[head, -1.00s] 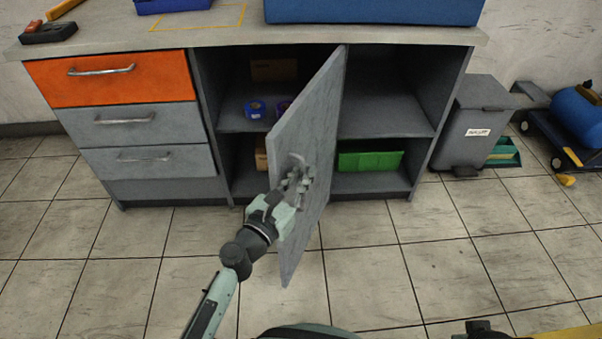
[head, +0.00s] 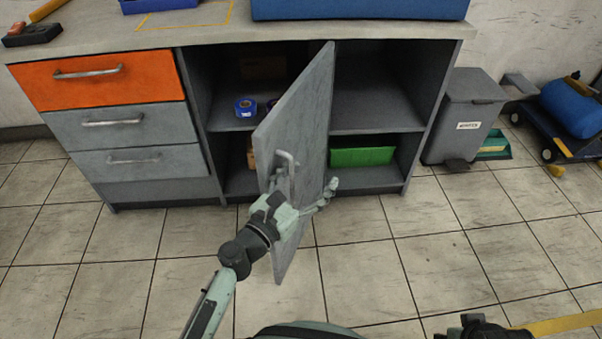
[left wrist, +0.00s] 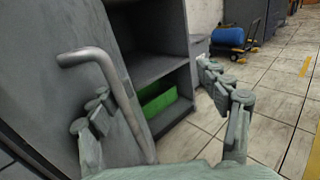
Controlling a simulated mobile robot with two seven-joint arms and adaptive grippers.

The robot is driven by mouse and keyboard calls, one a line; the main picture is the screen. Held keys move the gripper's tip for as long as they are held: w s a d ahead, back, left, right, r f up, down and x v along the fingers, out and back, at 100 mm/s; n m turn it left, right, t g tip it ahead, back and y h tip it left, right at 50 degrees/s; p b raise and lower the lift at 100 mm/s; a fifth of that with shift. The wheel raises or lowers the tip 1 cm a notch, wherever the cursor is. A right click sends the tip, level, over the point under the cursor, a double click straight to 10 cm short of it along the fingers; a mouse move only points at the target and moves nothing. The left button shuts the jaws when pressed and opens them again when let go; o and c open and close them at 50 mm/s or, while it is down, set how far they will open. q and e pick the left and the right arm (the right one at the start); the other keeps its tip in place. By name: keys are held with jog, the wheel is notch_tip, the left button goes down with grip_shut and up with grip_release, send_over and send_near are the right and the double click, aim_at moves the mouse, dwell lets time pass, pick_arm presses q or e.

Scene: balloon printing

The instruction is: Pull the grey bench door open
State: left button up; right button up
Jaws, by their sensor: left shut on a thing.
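The grey bench door (head: 312,110) stands ajar, swung well out from the cabinet into the room. Its metal bar handle (head: 284,160) is on the face turned toward my arm. My left gripper (head: 305,192) is at the handle, with its fingers spread wide. In the left wrist view the handle (left wrist: 112,80) passes beside the left finger, close to the door (left wrist: 40,70). The other finger stands far to the right over open floor. The handle lies between the spread fingers but is not clamped. Contact with the left finger cannot be told.
The cabinet has an orange drawer (head: 100,78) and grey drawers at left. Open shelves hold a blue roll (head: 245,107) and a green bin (head: 362,157). A grey waste bin (head: 465,120) and a blue tank (head: 572,105) on a cart stand at right. The floor in front is clear.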

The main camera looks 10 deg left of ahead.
pick_arm(q)
jog(key=o, duration=0.4)
jog(key=shift+w+d+r, duration=0.1)
jog(key=shift+w+d, duration=0.1)
jog(key=shift+d, duration=0.55)
jog(key=shift+s+a, duration=0.1)
jog(key=shift+c, duration=0.8)
